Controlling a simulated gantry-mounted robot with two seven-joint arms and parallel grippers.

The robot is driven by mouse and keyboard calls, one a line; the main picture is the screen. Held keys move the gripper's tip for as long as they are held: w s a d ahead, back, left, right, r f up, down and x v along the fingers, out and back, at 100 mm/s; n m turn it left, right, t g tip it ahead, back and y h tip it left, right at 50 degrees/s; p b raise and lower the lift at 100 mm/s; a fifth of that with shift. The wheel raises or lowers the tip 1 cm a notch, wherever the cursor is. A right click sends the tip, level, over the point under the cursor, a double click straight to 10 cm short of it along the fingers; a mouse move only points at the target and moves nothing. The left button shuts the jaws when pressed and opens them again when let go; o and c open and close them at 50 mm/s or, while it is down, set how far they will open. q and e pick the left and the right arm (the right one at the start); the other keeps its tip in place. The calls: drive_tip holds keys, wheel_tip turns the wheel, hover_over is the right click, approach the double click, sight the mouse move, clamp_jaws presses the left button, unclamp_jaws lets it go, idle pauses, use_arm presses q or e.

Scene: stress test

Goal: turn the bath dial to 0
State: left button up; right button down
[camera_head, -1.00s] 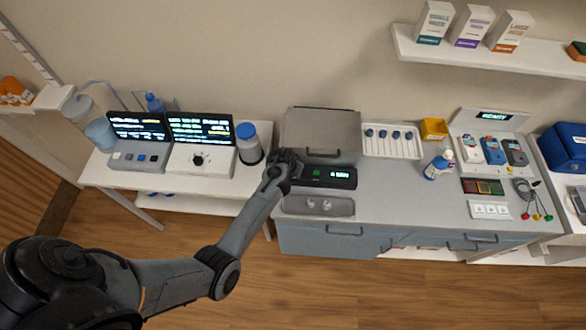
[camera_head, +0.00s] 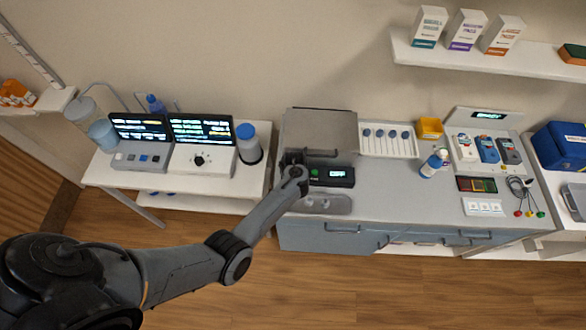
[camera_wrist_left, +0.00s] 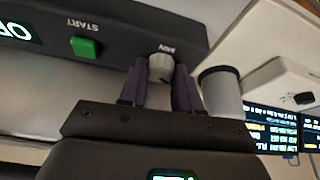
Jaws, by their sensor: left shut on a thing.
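The bath is a grey lidded box with a dark front panel (camera_head: 332,177) at the left end of the long counter. The panel bears a lit display and a green START button, which also shows in the left wrist view (camera_wrist_left: 86,47). My left gripper (camera_head: 294,168) is at the panel's left end and hides the dial in the head view. In the left wrist view, its two dark fingers are shut on a small light-grey dial (camera_wrist_left: 161,68). The dial has a dark mark on its face, but its setting cannot be read. My right gripper is not in view.
A white table on the left holds two lit monitors (camera_head: 200,128), a device with a black knob (camera_head: 199,160) and a blue-lidded canister (camera_head: 248,145). A shallow grey tray (camera_head: 322,204) lies before the panel.

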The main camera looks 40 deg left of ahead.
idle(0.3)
use_arm(q)
drive_tip(key=o, duration=1.1)
drive_tip(key=shift+c, duration=0.2)
drive_tip(key=shift+s+d+r, duration=0.1)
drive_tip(key=shift+r, duration=0.45)
drive_tip(key=p+v, duration=0.2)
drive_tip(key=v, duration=0.7)
drive_tip(key=shift+s+d+r+p, duration=0.15)
drive_tip(key=shift+r+p, duration=0.15)
drive_tip(key=shift+p, duration=0.05)
drive_tip(key=shift+s+f, duration=0.1)
